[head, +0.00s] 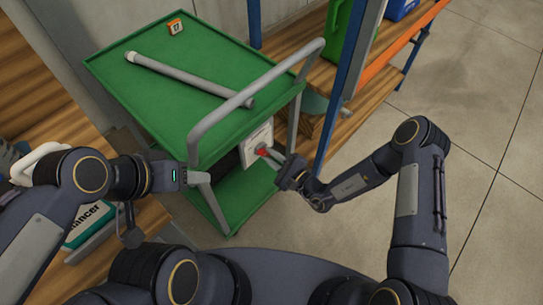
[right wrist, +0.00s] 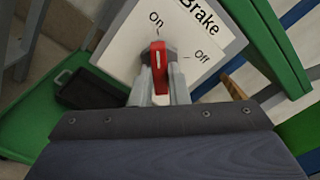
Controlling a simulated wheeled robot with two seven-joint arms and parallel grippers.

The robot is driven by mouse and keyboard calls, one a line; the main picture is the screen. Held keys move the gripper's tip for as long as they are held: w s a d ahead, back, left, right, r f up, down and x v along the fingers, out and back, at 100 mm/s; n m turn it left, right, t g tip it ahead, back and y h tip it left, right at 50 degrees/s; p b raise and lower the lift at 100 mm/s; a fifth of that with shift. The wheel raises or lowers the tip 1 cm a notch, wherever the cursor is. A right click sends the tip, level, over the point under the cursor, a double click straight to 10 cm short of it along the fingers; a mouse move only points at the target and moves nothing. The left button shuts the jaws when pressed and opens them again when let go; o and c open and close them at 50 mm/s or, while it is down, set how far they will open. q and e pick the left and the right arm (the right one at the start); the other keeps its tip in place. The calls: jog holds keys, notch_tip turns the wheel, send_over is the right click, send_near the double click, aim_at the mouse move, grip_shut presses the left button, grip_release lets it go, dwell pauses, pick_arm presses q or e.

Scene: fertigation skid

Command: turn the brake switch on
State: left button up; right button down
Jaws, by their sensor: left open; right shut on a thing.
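The brake switch is a red knob on a white plate (head: 257,138) on the green cart (head: 190,88). In the right wrist view the plate (right wrist: 120,50) reads "Brake", with "On" at the top and "Off" to the right. The red knob (right wrist: 158,62) stands upright in that picture, and its tip is in line with the "On" mark. My right gripper (right wrist: 160,85) is shut on the knob, one finger on each side. My left gripper (head: 203,177) is open by the lower left end of the cart's grey handle (head: 255,88); whether it touches is unclear.
A grey pipe (head: 190,79) and a small orange-and-white block marked 17 (head: 175,26) lie on the cart top. A shelf with an orange beam (head: 405,40) and a green container (head: 350,35) stands close behind on the right. The floor at right is clear.

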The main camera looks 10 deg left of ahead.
jog(key=c, duration=1.4)
grip_release()
jog(key=shift+s+d, duration=0.1)
jog(key=v, duration=0.7)
jog(key=shift+s+d, duration=0.15)
jog(key=shift+d, duration=0.1)
